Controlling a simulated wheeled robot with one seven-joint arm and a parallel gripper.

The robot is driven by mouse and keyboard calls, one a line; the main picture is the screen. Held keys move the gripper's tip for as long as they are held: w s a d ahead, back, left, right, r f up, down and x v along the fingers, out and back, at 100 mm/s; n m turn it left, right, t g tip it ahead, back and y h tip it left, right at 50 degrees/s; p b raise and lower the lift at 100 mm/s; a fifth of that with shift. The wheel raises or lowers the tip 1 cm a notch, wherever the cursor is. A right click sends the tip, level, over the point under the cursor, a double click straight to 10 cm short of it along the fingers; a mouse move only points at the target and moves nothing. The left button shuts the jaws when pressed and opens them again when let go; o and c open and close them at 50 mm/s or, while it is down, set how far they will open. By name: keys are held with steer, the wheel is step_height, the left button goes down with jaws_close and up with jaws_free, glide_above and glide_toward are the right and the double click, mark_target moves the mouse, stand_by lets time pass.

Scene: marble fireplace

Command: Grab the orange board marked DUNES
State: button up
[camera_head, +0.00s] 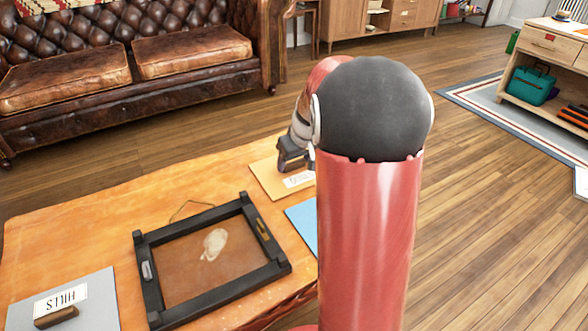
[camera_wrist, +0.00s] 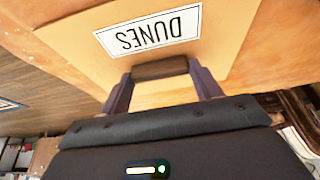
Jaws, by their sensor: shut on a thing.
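The orange board (camera_head: 268,180) lies on the wooden table, with a white label at its front right, partly hidden behind my arm. In the wrist view the orange board (camera_wrist: 85,40) fills the top, and its label (camera_wrist: 150,30) reads DUNES upside down. A brown bar handle (camera_wrist: 160,69) stands on the board beside the label. My gripper (camera_wrist: 161,80) is shut on this handle, one finger at each end. In the head view my gripper (camera_head: 292,158) is over the board's right part.
On the table (camera_head: 90,230) are a black frame (camera_head: 150,290) with a pale patch inside, a grey board (camera_head: 95,300) marked HILLS with a brown handle, and a blue board (camera_head: 303,218) partly behind my arm. A leather sofa (camera_head: 130,75) stands behind.

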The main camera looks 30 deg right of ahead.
steer(key=shift+c, duration=0.9)
steer(key=shift+r, duration=0.1)
